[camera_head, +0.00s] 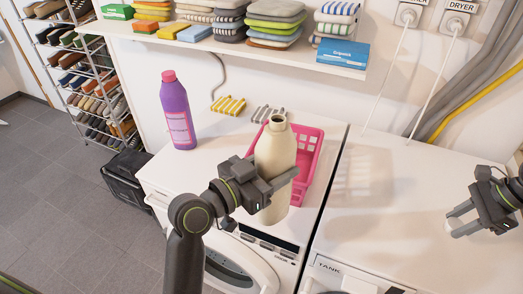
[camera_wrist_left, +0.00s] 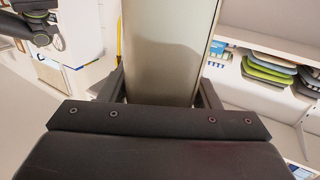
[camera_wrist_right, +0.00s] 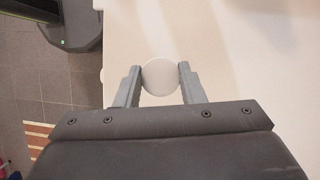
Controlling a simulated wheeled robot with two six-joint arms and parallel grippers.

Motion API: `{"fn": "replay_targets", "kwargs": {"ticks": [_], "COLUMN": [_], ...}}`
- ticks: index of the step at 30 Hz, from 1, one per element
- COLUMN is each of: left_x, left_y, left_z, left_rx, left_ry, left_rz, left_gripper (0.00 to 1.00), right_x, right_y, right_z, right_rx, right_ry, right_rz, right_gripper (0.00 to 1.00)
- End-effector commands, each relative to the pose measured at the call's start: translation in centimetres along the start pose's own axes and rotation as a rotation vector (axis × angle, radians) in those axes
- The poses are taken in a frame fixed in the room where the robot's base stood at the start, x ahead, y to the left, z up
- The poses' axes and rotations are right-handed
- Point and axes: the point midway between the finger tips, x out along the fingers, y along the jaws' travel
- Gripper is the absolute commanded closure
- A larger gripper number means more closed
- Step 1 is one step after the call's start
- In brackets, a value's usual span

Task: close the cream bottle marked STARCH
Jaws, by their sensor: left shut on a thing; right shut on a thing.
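The cream bottle (camera_head: 276,150) stands upright with its open neck bare, above the left machine's top. My left gripper (camera_head: 279,180) is shut around its body; in the left wrist view the bottle (camera_wrist_left: 168,50) fills the space between the fingers. No STARCH marking is visible from here. My right gripper (camera_head: 455,224) is at the far right, above the right machine and well apart from the bottle. In the right wrist view its fingers are shut on a round white cap (camera_wrist_right: 160,77).
A purple bottle with a pink cap (camera_head: 176,110) stands at the left. A pink basket (camera_head: 307,150) is behind the cream bottle. Striped yellow and grey items (camera_head: 228,105) lie near the wall. A shelf (camera_head: 220,42) with folded cloths hangs above. The right machine's top (camera_head: 390,190) is largely clear.

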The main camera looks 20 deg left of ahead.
Motion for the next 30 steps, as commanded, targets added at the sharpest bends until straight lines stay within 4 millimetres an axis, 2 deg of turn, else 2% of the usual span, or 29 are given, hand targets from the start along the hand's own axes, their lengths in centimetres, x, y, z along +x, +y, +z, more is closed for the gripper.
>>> {"fn": "replay_targets", "kwargs": {"ticks": [15,21,30], "left_x": [2.1,2.4,2.4], "left_y": [6.8,7.9,8.0], "left_z": [3.5,4.1,4.1], "left_rx": [-0.002,0.002,0.002], "left_ry": [0.007,0.007,0.007], "left_rz": [0.411,0.48,0.487], "left_gripper": [1.0,1.0,1.0], "right_x": [0.0,0.0,0.0], "right_y": [0.0,0.0,0.0], "right_z": [0.0,0.0,0.0], "right_rx": [0.0,0.0,0.0], "right_ry": [0.0,0.0,0.0], "right_rz": [0.0,0.0,0.0], "right_gripper": [0.85,0.85,0.85]}}
